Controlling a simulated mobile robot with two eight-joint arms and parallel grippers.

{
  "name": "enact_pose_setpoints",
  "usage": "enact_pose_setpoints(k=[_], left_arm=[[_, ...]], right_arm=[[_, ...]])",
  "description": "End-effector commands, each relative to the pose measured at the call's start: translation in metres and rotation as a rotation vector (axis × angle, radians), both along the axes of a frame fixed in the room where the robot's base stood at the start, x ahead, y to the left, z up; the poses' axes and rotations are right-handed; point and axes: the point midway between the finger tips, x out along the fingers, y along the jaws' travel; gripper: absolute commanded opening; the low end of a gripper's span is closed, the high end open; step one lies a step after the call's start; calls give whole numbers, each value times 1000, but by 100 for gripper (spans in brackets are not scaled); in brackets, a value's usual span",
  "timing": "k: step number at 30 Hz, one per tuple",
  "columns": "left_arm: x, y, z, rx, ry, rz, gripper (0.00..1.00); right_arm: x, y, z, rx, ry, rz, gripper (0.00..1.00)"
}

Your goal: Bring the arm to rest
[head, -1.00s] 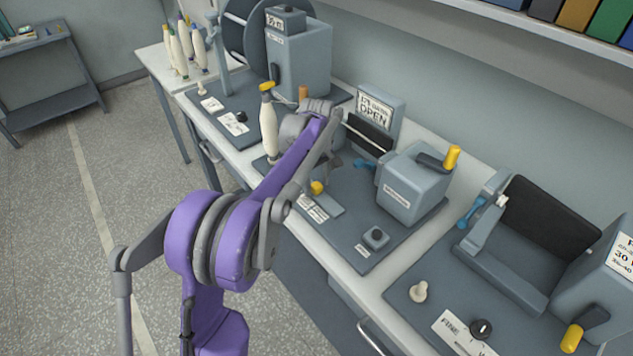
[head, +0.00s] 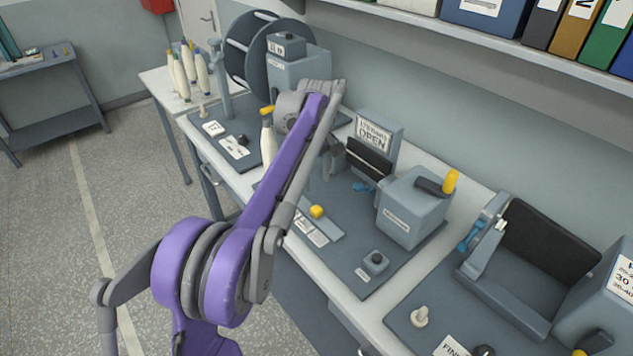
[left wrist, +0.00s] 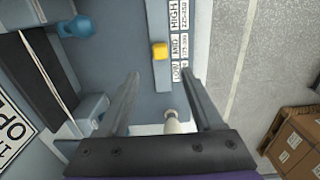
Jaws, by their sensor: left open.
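My left arm, purple and grey, reaches over the bench in the head view. Its left gripper (head: 332,165) hangs above the middle station, partly hidden by the arm. In the left wrist view the left gripper (left wrist: 162,80) has its two fingers wide apart, with nothing clasped. A small pale peg-like part (left wrist: 173,122) shows beyond the fingers, near the palm; I cannot tell what it belongs to. My right gripper is not in view.
A cream bobbin (head: 267,137) with a yellow top stands close beside the arm. The middle station has a yellow slider knob (head: 317,211), a grey box (head: 412,208) and an OPEN sign (head: 375,136). Several bobbins (head: 190,70) stand at the far left. A shelf overhangs the bench.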

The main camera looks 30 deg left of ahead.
Motion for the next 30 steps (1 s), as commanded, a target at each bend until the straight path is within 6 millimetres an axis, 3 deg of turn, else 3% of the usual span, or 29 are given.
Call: enact_pose_setpoints(k=[12,17,23,30], left_arm=[[-1,-1,0,1,-1,-3,68],[-16,-14,4,8,-33,-81,68],[-71,-51,4,47,-136,-341,68],[-155,-91,-24,126,-268,-685,68]], right_arm=[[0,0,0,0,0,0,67],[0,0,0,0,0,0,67],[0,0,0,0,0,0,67],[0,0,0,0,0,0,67]])
